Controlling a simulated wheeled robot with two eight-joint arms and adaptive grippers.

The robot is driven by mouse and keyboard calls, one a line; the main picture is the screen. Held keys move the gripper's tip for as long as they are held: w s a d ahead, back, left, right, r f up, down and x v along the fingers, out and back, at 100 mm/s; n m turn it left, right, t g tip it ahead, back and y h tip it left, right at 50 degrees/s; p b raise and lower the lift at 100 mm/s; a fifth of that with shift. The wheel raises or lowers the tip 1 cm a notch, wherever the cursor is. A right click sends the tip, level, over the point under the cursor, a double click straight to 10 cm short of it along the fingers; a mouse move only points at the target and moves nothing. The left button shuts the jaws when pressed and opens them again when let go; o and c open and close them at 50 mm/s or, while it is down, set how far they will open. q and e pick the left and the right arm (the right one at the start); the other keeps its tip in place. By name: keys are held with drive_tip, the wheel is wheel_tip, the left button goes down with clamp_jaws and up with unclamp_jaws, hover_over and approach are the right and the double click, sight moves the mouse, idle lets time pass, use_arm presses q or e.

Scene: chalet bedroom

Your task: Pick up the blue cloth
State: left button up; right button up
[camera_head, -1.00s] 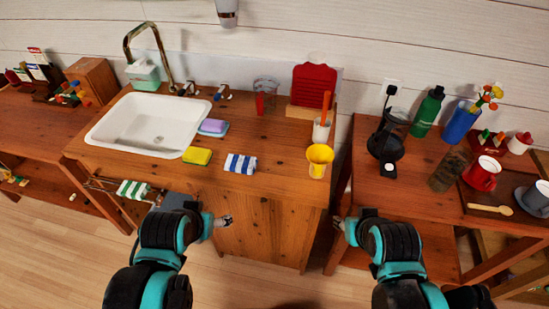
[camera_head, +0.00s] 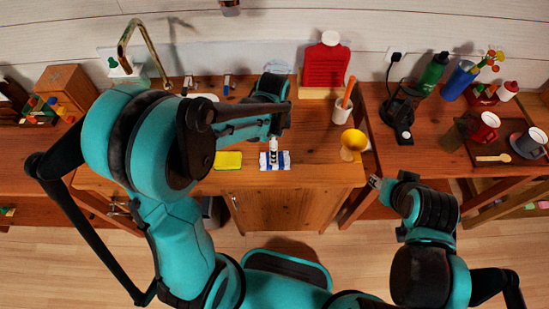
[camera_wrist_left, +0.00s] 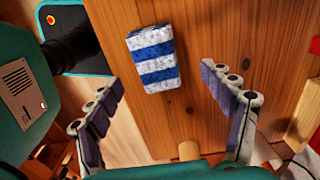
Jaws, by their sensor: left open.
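The blue-and-white striped cloth (camera_head: 284,163) lies folded on the wooden counter near its front edge. In the left wrist view the cloth (camera_wrist_left: 154,58) lies flat on the wood, beyond the fingertips and between their lines. My left gripper (camera_head: 273,156) hangs over the cloth and hides its middle in the head view. In the left wrist view its two fingers (camera_wrist_left: 160,82) are wide apart with nothing between them. My right gripper (camera_head: 376,183) is off to the right, in front of the counter's right end, away from the cloth; its jaws are too small to read.
A yellow sponge (camera_head: 228,160) lies just left of the cloth. A yellow cup (camera_head: 353,143) and a white cup (camera_head: 342,111) stand to the right. My left arm covers most of the sink. The side table (camera_head: 423,155) holds mugs and bottles.

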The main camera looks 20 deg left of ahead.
use_arm(q)
drive_tip(key=shift+d+f+b, duration=0.25)
drive_tip(key=shift+f+b, duration=0.05)
drive_tip(key=shift+f, duration=0.65)
drive_tip(key=f+b, duration=0.1)
drive_tip(key=f, duration=0.1)
drive_tip(key=f+b, duration=0.1)
drive_tip(key=f, duration=0.1)
drive_tip(key=shift+s+d+f, duration=0.1)
drive_tip(key=shift+s+f, duration=0.1)
drive_tip(key=c, duration=1.1)
